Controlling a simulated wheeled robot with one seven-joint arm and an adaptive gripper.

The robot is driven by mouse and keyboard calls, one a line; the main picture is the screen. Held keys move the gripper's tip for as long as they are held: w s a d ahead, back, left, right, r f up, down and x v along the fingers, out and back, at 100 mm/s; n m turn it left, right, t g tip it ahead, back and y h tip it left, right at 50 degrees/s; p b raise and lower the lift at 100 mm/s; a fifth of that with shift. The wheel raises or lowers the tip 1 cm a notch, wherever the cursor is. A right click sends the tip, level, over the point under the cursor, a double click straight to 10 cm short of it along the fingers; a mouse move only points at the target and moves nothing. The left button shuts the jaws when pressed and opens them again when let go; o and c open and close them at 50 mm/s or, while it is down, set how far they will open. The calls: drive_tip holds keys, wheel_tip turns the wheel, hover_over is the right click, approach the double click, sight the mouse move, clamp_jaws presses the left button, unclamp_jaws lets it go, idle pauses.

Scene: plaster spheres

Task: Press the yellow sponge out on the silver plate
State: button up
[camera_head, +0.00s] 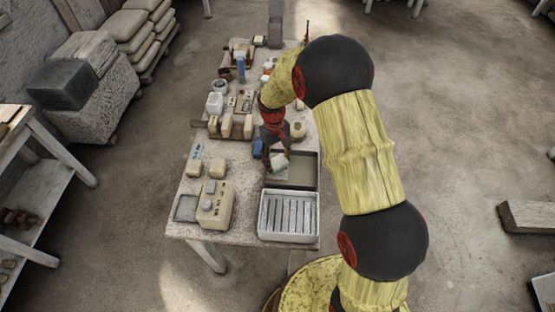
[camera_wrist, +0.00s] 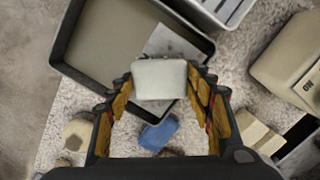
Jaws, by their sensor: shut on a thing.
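My gripper (camera_head: 276,157) is shut on a pale block (camera_wrist: 160,80), which also shows in the head view (camera_head: 279,164). The block looks off-white rather than clearly yellow, so I cannot tell for sure that it is the yellow sponge. It is held over the near left part of a dark-rimmed tray (camera_head: 317,171). In the wrist view a flat silver-grey plate (camera_wrist: 172,45) lies in the tray (camera_wrist: 100,81), partly hidden behind the block. I cannot tell whether the block touches it.
A slatted metal tray (camera_head: 289,216) stands just in front. A beige box with knobs (camera_head: 215,206) and a small grey plate (camera_head: 185,209) are to the left. A blue block (camera_wrist: 159,133) lies close by the tray. Bottles and blocks crowd the table's back.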

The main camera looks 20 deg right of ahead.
sight(277, 161)
drive_tip(key=shift+r+p, duration=1.9)
drive_tip(key=shift+r, duration=1.25)
